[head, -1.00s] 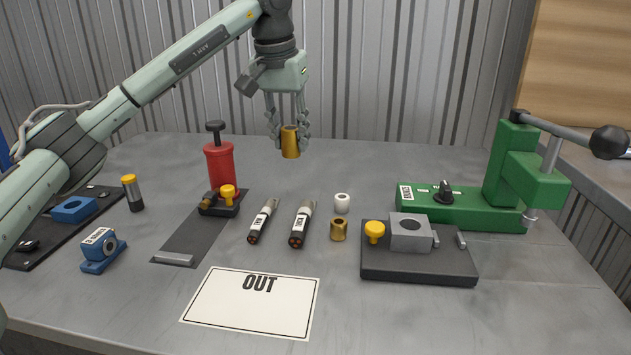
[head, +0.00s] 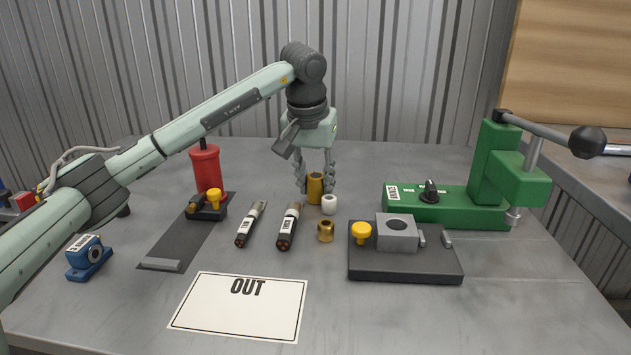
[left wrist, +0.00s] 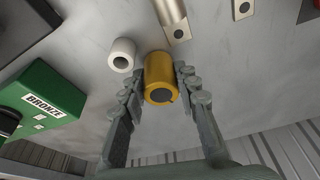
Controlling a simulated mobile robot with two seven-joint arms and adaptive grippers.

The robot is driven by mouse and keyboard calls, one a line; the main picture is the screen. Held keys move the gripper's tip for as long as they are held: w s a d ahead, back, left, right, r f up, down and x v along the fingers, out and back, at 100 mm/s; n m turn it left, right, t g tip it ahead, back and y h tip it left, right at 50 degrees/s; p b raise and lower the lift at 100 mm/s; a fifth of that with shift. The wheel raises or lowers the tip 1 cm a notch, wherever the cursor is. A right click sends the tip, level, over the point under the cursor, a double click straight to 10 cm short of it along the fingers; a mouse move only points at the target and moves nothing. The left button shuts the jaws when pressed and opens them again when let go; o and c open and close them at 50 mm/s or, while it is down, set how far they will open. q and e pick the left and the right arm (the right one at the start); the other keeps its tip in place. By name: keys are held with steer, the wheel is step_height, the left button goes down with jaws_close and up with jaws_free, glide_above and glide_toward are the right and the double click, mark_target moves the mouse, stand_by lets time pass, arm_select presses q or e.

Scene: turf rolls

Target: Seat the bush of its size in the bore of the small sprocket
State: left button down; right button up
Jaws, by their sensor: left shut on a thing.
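My left gripper (head: 315,185) is shut on a larger bronze bush (head: 315,190), held upright between its fingers. This bush also shows in the left wrist view (left wrist: 160,75). It is low over the bench, and I cannot tell if it touches. A white bush (head: 329,204) stands just right of it and also shows in the left wrist view (left wrist: 122,52). A smaller bronze bush (head: 325,231) stands nearer me on the bench. A grey block with a round bore (head: 397,235) sits on a dark fixture plate (head: 405,268). I cannot make out a sprocket. My right gripper is not in view.
A green press (head: 500,170) with a lever stands at the right. Two labelled pen-like tools (head: 288,226) lie left of the bushes. A red-bodied tool (head: 205,168), a blue block (head: 88,257) and a white OUT card (head: 240,310) are also on the bench.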

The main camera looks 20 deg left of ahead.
arm_select(q)
steer(key=c, duration=1.1)
jaws_free()
steer(key=shift+f, duration=0.1)
steer(key=shift+c, duration=0.2)
